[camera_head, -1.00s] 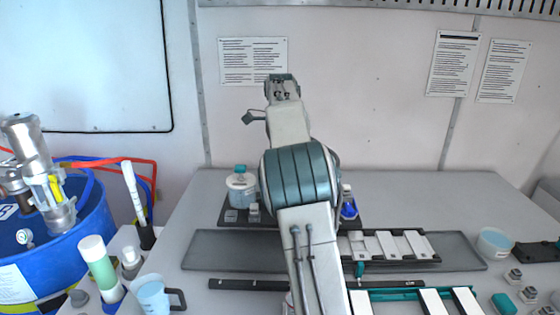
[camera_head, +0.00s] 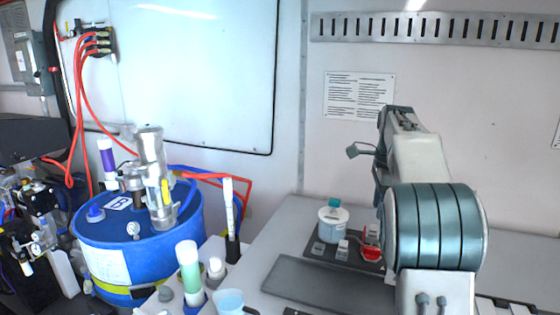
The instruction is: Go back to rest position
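My arm rises at the right of the head view, with a broad grey-green banded joint low down and white links bending up and away. The arm's far end is near the wall notice, above the bench. The fingers of my gripper cannot be made out, so whether it is open or shut is hidden. Nothing held can be seen.
A grey bench (camera_head: 286,235) carries a dark tray with a lidded jar (camera_head: 333,222) and a red item (camera_head: 371,243), close left of my arm. A blue drum (camera_head: 112,243) with a pump (camera_head: 155,180) stands left. A green-and-white bottle (camera_head: 189,270) and a light-blue jug (camera_head: 229,301) stand in front.

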